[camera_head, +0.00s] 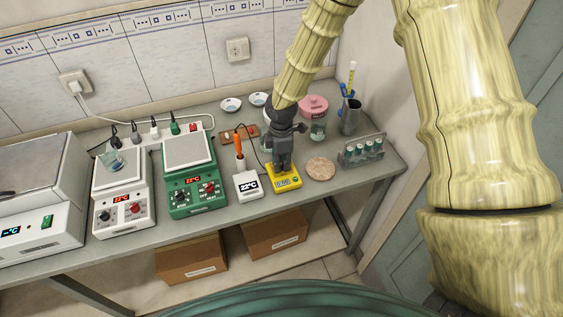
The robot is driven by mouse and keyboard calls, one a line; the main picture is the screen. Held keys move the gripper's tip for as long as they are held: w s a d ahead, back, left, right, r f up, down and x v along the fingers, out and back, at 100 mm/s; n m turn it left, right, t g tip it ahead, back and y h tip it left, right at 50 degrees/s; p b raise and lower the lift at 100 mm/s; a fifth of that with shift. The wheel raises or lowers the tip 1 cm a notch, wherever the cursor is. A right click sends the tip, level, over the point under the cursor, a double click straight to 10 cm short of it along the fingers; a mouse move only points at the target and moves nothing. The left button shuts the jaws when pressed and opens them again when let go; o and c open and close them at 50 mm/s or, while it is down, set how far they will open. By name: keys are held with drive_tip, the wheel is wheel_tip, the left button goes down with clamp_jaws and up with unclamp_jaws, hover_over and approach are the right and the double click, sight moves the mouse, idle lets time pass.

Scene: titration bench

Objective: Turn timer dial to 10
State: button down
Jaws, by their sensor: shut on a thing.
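A small yellow device (287,185) with a lit display on its front edge stands near the front of the bench; it looks like the timer. My gripper (281,169) points down onto its top from above, with the fingertips at the upper part of the yellow casing. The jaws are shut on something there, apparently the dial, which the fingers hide. The dial's setting cannot be made out, and the display digits are too small to read surely.
A white thermometer unit (248,185) with an orange probe stands close on the left, beside a green hotplate (194,196). A round cork mat (320,168) lies close on the right, with a vial rack (362,150) beyond. A pink-lidded jar (313,105) stands behind.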

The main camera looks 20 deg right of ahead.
drive_tip(key=m, duration=0.4)
drive_tip(key=shift+b, duration=0.4)
drive_tip(key=shift+m, duration=2)
drive_tip(key=shift+b, duration=0.3)
drive_tip(key=c, duration=1.3)
unclamp_jaws()
drive_tip(key=shift+r, duration=0.15)
wheel_tip(320, 180, up, 12)
drive_tip(key=shift+f, duration=0.2)
